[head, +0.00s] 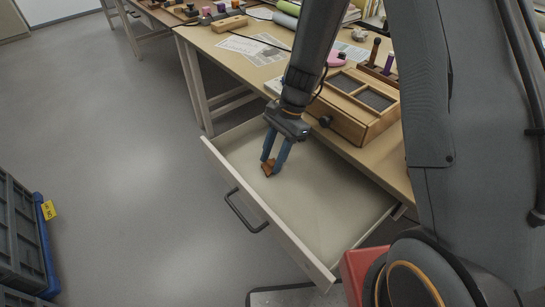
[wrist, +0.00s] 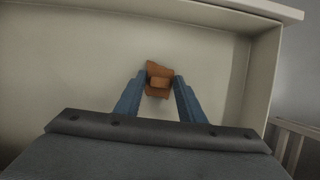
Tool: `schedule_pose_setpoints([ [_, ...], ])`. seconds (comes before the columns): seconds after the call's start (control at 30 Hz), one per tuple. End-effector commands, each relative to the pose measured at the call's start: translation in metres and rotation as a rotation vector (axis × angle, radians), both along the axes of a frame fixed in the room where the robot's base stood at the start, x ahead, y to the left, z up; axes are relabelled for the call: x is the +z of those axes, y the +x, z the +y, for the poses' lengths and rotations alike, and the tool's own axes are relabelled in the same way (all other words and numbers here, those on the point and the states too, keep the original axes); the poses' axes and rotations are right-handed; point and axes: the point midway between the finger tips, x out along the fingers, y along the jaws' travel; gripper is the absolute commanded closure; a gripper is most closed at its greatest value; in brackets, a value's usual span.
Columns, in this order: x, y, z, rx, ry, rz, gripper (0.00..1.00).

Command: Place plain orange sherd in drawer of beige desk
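The plain orange sherd (head: 268,169) is inside the open drawer (head: 325,215) of the beige desk (head: 228,42), near the drawer's left end in the head view. My gripper (head: 270,166) reaches down into the drawer with its blue fingers on either side of the sherd. In the wrist view, the sherd (wrist: 158,82) fills the gap between the fingertips (wrist: 160,84), and the gripper looks shut on it. Whether the sherd touches the drawer floor is hard to tell. The rest of the drawer floor that shows is bare.
A wooden box with compartments (head: 352,106) stands on the desk just behind the drawer. Papers (head: 252,48) and small tools lie farther back. The drawer's front wall with its dark handle (head: 240,214) faces open grey floor. A dark crate (head: 20,235) stands at far left.

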Motion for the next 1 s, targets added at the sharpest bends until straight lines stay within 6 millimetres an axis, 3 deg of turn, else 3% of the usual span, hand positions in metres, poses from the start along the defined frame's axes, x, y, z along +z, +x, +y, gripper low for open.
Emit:
schedule_pose_setpoints([
  [0.1,0.0,0.0,0.0,0.0,0.0,0.0,0.46],
  [0.47,0.005,0.001,-0.001,0.0,0.001,-0.001,0.46],
  [0.57,0.015,0.004,-0.004,-0.002,0.001,-0.003,0.46],
  [1.0,0.093,0.022,-0.031,-0.001,0.001,-0.003,0.46],
])
